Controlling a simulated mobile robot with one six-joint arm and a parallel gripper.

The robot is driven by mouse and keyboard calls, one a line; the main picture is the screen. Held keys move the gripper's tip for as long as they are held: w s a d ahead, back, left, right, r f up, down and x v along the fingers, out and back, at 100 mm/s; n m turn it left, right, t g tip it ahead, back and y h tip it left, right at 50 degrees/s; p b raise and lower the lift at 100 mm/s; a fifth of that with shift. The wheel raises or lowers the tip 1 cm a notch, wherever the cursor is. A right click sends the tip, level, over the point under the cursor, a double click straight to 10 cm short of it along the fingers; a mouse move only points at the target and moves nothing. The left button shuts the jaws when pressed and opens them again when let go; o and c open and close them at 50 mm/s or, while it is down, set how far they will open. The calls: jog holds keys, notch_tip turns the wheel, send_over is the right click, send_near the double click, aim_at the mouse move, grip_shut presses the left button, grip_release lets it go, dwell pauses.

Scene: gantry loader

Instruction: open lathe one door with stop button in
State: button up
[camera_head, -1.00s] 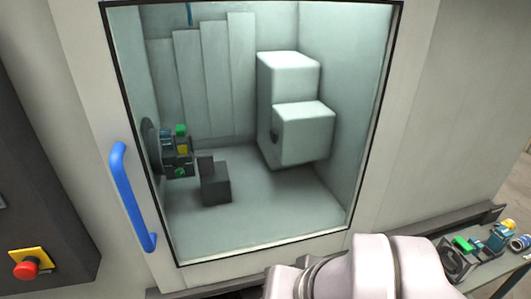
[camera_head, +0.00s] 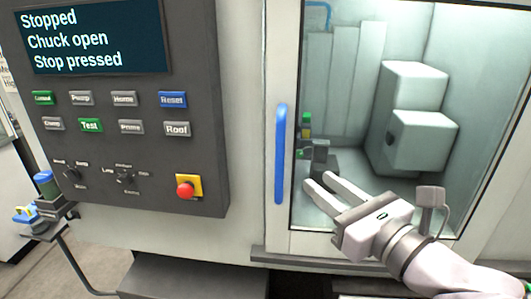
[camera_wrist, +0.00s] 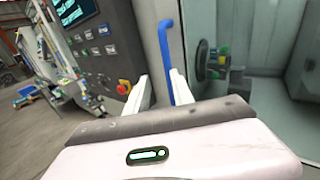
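The lathe door (camera_head: 283,228) has a wide window and looks shut. Its blue vertical handle (camera_head: 281,150) is on the door's left side, and the handle also shows in the wrist view (camera_wrist: 164,50). The red stop button (camera_head: 185,189) sits on a yellow plate at the panel's lower right; its depth is hard to judge. The screen (camera_head: 95,38) reads "Stopped", "Chuck open", "Stop pressed". My gripper (camera_head: 317,180) is open and empty in front of the window, right of the handle. In the wrist view the handle appears between the fingertips, nearer the right finger, not gripped.
The dark control panel (camera_head: 120,140) stands left of the door with several buttons and knobs. A ledge (camera_head: 350,262) runs below the door. Behind the glass are the chuck parts (camera_head: 306,125) and a pale block (camera_head: 412,100). A side tray with parts (camera_head: 45,215) is at the left.

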jog(key=p, duration=0.9)
send_near(282, 145)
jog(key=w+r, duration=0.1)
jog(key=shift+m, duration=0.3)
jog(key=p+x, duration=0.1)
jog(key=x, duration=0.5)
jog(key=f+p+x, duration=0.1)
jog(key=x, duration=0.2)
jog(key=shift+s+a+p, duration=0.1)
jog(key=shift+a+p, duration=0.1)
jog(key=shift+p, duration=0.1)
jog(key=shift+w+a+r, duration=0.1)
jog(key=shift+w+a, duration=0.2)
jog(key=shift+w, duration=0.25)
grip_shut()
